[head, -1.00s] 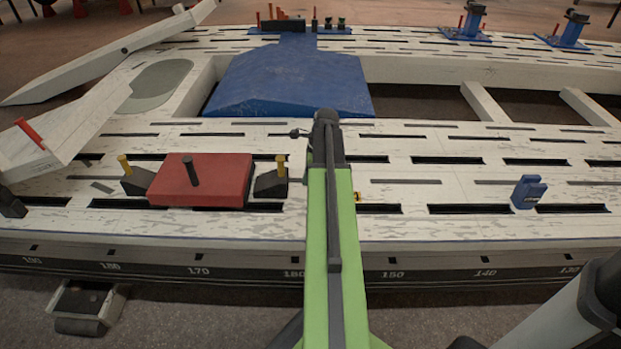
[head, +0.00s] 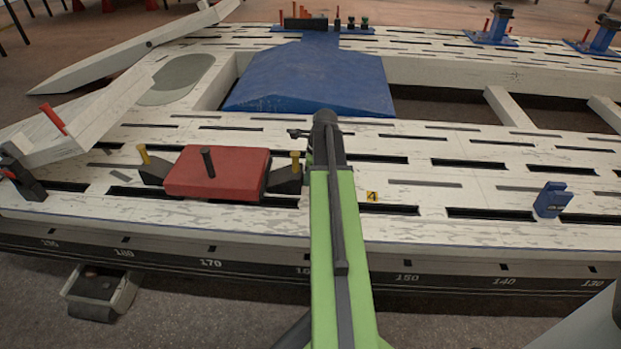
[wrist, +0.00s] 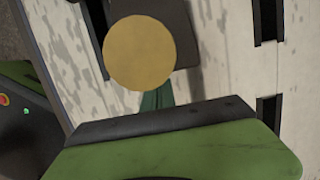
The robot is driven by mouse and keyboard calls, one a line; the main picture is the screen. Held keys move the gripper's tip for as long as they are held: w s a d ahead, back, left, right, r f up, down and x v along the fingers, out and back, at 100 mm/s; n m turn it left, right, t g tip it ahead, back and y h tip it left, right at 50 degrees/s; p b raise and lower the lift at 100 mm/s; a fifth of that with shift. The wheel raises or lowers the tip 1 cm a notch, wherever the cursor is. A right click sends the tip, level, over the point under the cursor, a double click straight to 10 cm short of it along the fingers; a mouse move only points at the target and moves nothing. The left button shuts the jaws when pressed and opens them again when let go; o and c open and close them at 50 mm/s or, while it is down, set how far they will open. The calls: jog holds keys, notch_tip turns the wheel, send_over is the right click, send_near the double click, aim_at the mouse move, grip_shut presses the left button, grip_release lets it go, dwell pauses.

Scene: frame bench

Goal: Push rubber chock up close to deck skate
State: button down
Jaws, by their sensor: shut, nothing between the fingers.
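The deck skate, a red block (head: 217,172) with a dark post, lies on the pale slotted deck in the head view. A black rubber chock (head: 284,182) with a yellow peg stands at its right side, with little or no gap visible. A similar black chock (head: 150,172) with a yellow peg is at its left side. In the wrist view a round yellow peg top (wrist: 140,52) shows over a dark chock body (wrist: 182,22). My gripper (wrist: 165,120) is shut and empty close to that peg; contact cannot be told. Its tips are hidden in the head view.
A blue ramp-like cover (head: 310,80) lies behind the arm. A blue block (head: 552,199) stands at the right of the deck. A small yellow marker (head: 371,196) is right of my arm. Dark slots run along the deck. A grey box (head: 103,292) sits below the front edge.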

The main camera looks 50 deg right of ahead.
jog(key=shift+w+a, duration=0.35)
jog(key=shift+w, duration=0.05)
jog(key=shift+s+d, duration=0.2)
jog(key=shift+s, duration=0.05)
jog(key=s+d, duration=0.1)
jog(key=s+d+r+p, duration=0.1)
jog(key=s+d, duration=0.1)
jog(key=shift+s+r, duration=0.2)
jog(key=shift+s, duration=0.1)
jog(key=p+v, duration=0.8)
jog(key=shift+s+r+p, duration=0.15)
jog(key=shift+r+p, duration=0.1)
jog(key=shift+p, duration=0.15)
jog(key=shift+d, duration=0.1)
